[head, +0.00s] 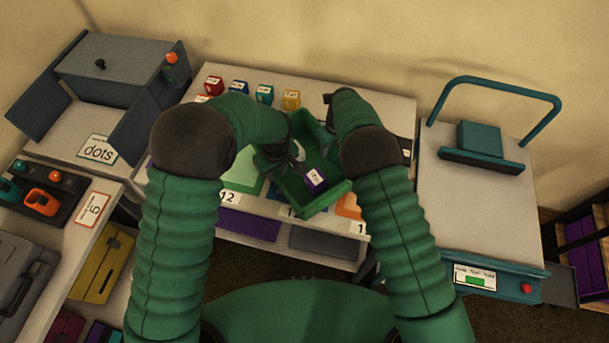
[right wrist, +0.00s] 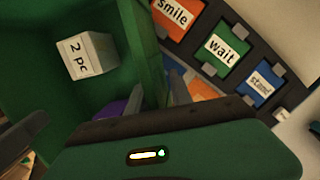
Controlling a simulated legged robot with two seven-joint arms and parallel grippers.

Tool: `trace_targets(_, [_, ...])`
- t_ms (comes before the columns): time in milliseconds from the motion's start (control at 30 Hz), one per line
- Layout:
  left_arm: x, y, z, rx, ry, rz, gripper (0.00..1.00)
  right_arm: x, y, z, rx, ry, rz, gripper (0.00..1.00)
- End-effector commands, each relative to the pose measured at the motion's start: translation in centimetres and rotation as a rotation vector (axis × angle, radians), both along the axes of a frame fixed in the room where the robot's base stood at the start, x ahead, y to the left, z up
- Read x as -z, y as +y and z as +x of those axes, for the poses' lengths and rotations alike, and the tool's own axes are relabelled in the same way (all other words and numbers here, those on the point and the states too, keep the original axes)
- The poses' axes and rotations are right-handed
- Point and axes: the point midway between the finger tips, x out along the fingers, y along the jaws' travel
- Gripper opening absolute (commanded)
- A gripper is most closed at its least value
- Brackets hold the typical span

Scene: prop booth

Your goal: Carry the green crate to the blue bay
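In the right wrist view the crate (right wrist: 40,105) fills the left side, and the cube (right wrist: 85,55) shows a "2 pc" label. My right gripper (right wrist: 157,95) has a finger on each side of the crate's wall and appears shut on it. My left gripper (head: 293,153) is at the crate's left wall and appears shut on it; its fingertips are partly hidden.
Green (head: 242,171) and orange (head: 348,206) patches show on the middle table (head: 335,85). Several small coloured cubes stand along its back. A grey box with open doors (head: 110,70) is left; a cart with a teal handle (head: 470,190) is right.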

Motion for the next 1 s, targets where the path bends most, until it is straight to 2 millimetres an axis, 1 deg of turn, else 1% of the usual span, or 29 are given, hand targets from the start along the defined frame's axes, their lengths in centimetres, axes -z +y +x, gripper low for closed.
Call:
trace_targets(67, [-0.2,0.0,0.0,0.0,-0.001,0.0,0.26,0.0,0.0,0.0,0.0,0.001,-0.001,0.26])
trace_targets(167, [-1.4,-0.1,0.0,0.0,-0.003,-0.001,0.26,0.0,0.0,0.0,0.0,0.001,-0.001,0.26])
trace_targets(267, [-3.7,-0.4,-0.4,0.001,-0.005,-0.002,0.26,0.0,0.0,0.0,0.0,0.001,-0.001,0.26])
trace_targets(400, [-7.4,-0.7,-0.8,0.001,-0.006,-0.002,0.26,0.0,0.0,0.0,0.0,0.0,0.0,0.26])
trace_targets(500, [-9.6,-0.8,-1.1,0.001,-0.004,-0.002,0.26,0.0,0.0,0.0,0.0,0.001,-0.001,0.26])
trace_targets(600, [-11.0,-0.9,-1.3,0.0,-0.002,-0.001,0.26,0.1,0.0,0.0,0.0,0.001,-0.001,0.26])
trace_targets(700, [-11.7,-1.0,-1.4,0.001,0.0,0.0,0.26,-0.1,0.0,0.0,0.0,0.001,-0.001,0.26])
trace_targets(767, [-11.8,-1.0,-1.4,0.001,0.001,0.0,0.26,-0.6,-0.1,0.0,0.0,0.0,0.0,0.26])
trace_targets(833, [-11.8,-1.0,-1.4,0.0,0.001,-0.001,0.26,-1.8,-0.1,-0.1,-0.001,-0.002,0.0,0.26])
trace_targets(967, [-11.8,-1.0,-1.5,0.0,0.001,-0.001,0.26,-5.1,-0.4,-0.5,0.0,-0.005,0.001,0.26])
trace_targets(1000, [-11.8,-1.0,-1.5,0.0,0.0,0.0,0.26,-6.1,-0.5,-0.7,0.0,-0.005,0.001,0.26])
